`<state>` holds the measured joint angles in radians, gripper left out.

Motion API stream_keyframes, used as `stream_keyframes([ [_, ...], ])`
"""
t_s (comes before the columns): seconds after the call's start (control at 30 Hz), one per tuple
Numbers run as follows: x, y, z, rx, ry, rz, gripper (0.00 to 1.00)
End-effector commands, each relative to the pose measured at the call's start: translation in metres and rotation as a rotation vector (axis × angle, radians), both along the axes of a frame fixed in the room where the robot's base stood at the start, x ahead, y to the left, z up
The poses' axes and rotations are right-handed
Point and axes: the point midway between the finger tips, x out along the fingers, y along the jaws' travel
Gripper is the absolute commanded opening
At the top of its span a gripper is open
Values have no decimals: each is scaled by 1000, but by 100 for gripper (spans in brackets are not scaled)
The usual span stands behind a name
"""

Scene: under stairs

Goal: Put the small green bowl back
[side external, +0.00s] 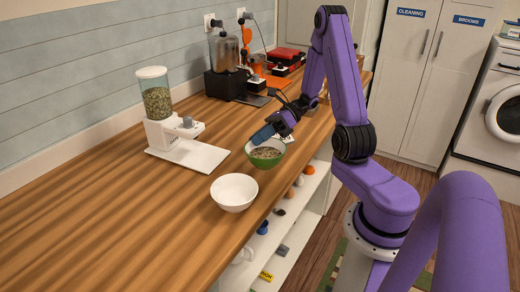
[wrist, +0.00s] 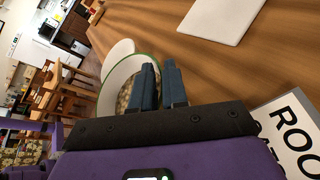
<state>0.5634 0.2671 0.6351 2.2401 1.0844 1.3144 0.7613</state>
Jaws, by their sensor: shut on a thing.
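The small green bowl (side external: 267,163) is at the counter's right edge in the side view, with speckled brownish pieces inside. Its pale inside and green rim show in the wrist view (wrist: 112,82). My gripper (side external: 257,139) is shut on the bowl's rim, with its blue fingers (wrist: 160,72) pointing down at the side of the bowl. The bowl looks roughly level. I cannot tell whether its base touches the counter. The fingers hide part of the rim.
A white bowl (side external: 234,193) stands nearer the camera on the wooden counter (side external: 110,220). A dispenser (side external: 156,110) with speckled contents stands to the left on a white base (side external: 190,153). Machines (side external: 225,70) fill the back. Open shelves lie below the right edge. The front left counter is clear.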

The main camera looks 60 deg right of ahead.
Motion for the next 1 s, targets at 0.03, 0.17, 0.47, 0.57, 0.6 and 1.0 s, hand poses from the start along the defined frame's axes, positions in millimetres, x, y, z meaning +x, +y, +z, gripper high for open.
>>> stream_keyframes([
  [0.03, 0, 0, -3, 2, 1, 0, 0],
  [0.17, 0, 0, -16, 5, 3, 0, 0],
  [0.47, 0, 0, -35, 2, 0, 0, 0],
  [0.57, 0, 0, -35, 1, 0, 0, 0],
  [0.6, 0, 0, -35, 1, 0, 0, 0],
  [1.0, 0, 0, -38, 0, 0, 0, 40],
])
